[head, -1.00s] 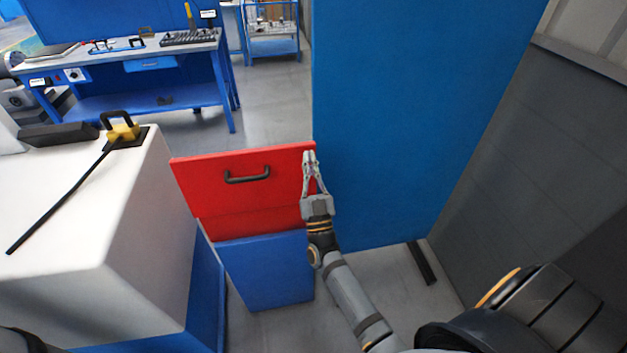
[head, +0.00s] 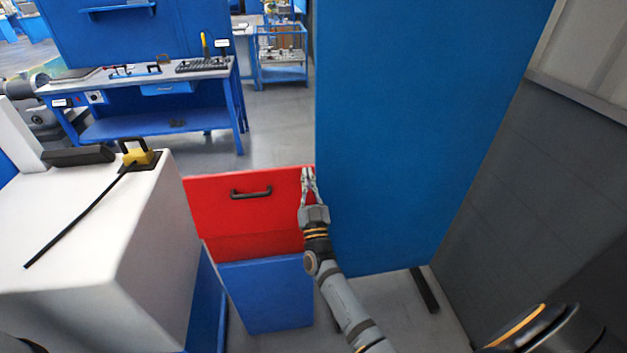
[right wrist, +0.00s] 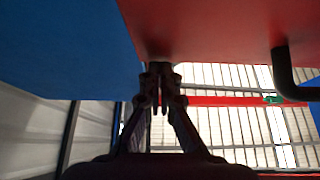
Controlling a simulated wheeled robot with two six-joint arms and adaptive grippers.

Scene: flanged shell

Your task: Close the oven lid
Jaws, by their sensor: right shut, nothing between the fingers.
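The red lid (head: 215,208) with a black bar handle (head: 251,193) stands above a blue box front (head: 268,290) in the head view. My right gripper (head: 308,172) is shut and empty, with its fingertips at the right edge of the red lid, near its top corner. I cannot tell whether they touch it. In the right wrist view the shut fingers (right wrist: 158,75) point at the underside of a red panel (right wrist: 215,30), and the black handle (right wrist: 285,75) shows at the right. My left gripper is not in view.
A tall blue panel (head: 410,120) stands close to the right of the lid. A white block (head: 90,225) with a yellow-and-black fixture (head: 138,157) stands at the left. A blue workbench (head: 150,90) is behind, with open grey floor before it.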

